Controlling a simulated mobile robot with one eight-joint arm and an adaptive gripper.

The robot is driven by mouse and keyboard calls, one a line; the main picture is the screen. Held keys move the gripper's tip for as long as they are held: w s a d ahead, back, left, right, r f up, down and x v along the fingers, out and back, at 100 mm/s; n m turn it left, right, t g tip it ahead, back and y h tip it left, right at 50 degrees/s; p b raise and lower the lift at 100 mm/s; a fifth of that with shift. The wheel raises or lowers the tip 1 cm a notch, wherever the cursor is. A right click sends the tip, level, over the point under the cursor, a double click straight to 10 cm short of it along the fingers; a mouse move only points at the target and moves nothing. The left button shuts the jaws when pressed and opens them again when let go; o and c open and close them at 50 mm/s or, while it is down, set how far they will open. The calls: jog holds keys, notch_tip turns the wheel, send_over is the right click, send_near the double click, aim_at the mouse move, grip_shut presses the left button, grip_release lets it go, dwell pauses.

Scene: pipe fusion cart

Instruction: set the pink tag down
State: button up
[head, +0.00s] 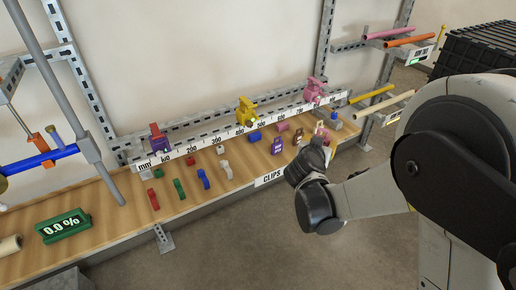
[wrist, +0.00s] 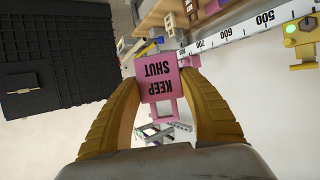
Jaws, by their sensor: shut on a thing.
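The pink tag (wrist: 152,72), lettered "KEEP SHUT", sits between the two yellow fingers of my gripper (wrist: 162,80) in the wrist view. The fingers are closed on its sides, and the lettering is upside down in that picture. In the head view my gripper (head: 317,150) is at the right end of the wooden shelf, above or at its front edge. The dark wrist hides much of the fingers there. I cannot tell whether the tag touches anything below it.
A purple tag (head: 277,146) and a brown tag (head: 298,137) stand left of my gripper on the shelf (head: 105,210). Behind runs a white ruler (head: 205,141) with purple, yellow and pink clamps (head: 313,90). Rods (head: 372,96) stick out at right. A black crate (wrist: 60,65) shows in the wrist view.

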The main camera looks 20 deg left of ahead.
jog(key=a+f+n+y+b, duration=0.1)
jog(key=a+f, duration=0.5)
jog(key=a, duration=0.4)
jog(key=a+f+n+y+b, duration=0.1)
jog(key=a+f, duration=0.4)
jog(key=a, duration=0.5)
jog(key=w+a+f+b, duration=0.1)
jog(key=w+a+f, duration=0.1)
jog(key=w, duration=0.1)
jog(key=w+a+f+b, duration=0.2)
jog(key=w+f, duration=0.1)
jog(key=w+a+f+b, duration=0.1)
jog(key=w+a+f, duration=0.1)
jog(key=w, duration=0.1)
jog(key=shift+w+f, duration=0.15)
jog(key=shift+w, duration=0.05)
notch_tip(320, 180, down, 4)
jog(key=b, duration=0.2)
jog(key=shift+b, duration=0.35)
jog(key=o, duration=0.7)
jog(key=shift+f, duration=0.1)
jog(key=shift+o, duration=0.6)
